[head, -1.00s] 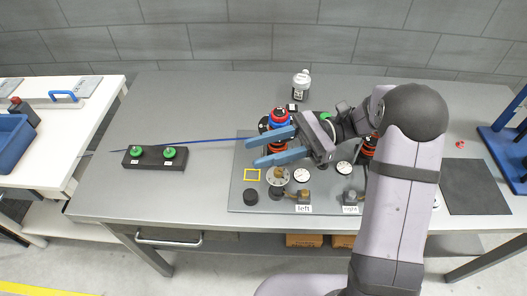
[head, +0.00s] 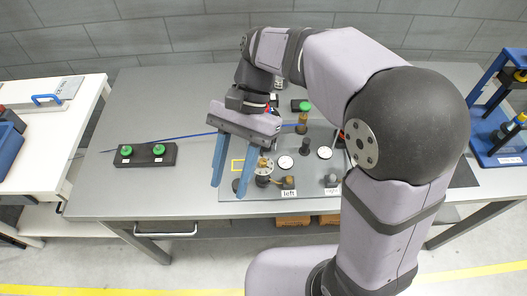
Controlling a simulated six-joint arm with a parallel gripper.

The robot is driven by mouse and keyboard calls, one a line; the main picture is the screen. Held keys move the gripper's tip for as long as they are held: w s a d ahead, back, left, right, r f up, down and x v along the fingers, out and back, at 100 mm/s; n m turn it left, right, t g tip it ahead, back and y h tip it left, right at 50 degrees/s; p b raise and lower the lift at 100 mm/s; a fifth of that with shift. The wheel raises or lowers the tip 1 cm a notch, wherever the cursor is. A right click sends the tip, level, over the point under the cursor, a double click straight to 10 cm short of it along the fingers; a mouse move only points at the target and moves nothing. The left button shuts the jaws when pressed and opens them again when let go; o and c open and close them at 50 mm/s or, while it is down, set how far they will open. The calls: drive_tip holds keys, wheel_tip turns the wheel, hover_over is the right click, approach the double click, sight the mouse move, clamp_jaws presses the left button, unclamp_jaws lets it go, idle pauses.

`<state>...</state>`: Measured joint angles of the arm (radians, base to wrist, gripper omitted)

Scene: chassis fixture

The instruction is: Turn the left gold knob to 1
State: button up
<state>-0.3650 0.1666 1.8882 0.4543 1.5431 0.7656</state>
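The left gold knob (head: 289,182) sits on the chassis panel (head: 300,205), just above the "left" label (head: 288,194). A white dial (head: 285,162) is behind it; its marks are too small to read. My gripper (head: 229,190) points downward, its two blue fingers spread apart with nothing held between them. In the picture the fingers are to the left of the knob, apart from it, near the panel's left edge. A grey knob (head: 331,180) stands at the "right" label, with a second white dial (head: 325,153) behind it.
A round flanged part (head: 263,178) stands between my fingers and the gold knob. A yellow square outline (head: 237,164) is on the panel. A black block with two green knobs (head: 145,160) lies at left. A blue rack (head: 500,100) stands at far right.

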drive_tip(key=w+d+f+m+t+h, duration=0.2)
drive_tip(key=w+d+f+t+h, duration=0.1)
drive_tip(key=w+d+f+t, duration=0.25)
drive_tip(key=m, duration=0.2)
hover_over(263, 161)
drive_tip(key=shift+d+t, duration=0.1)
drive_tip(key=shift+t, duration=0.35)
drive_tip(key=shift+w+m, duration=0.1)
drive_tip(key=shift+m, duration=0.3)
drive_tip(key=shift+f+p, duration=0.9)
drive_tip(key=shift+f, duration=2.7)
drive_tip(key=shift+c, duration=0.2)
clamp_jaws()
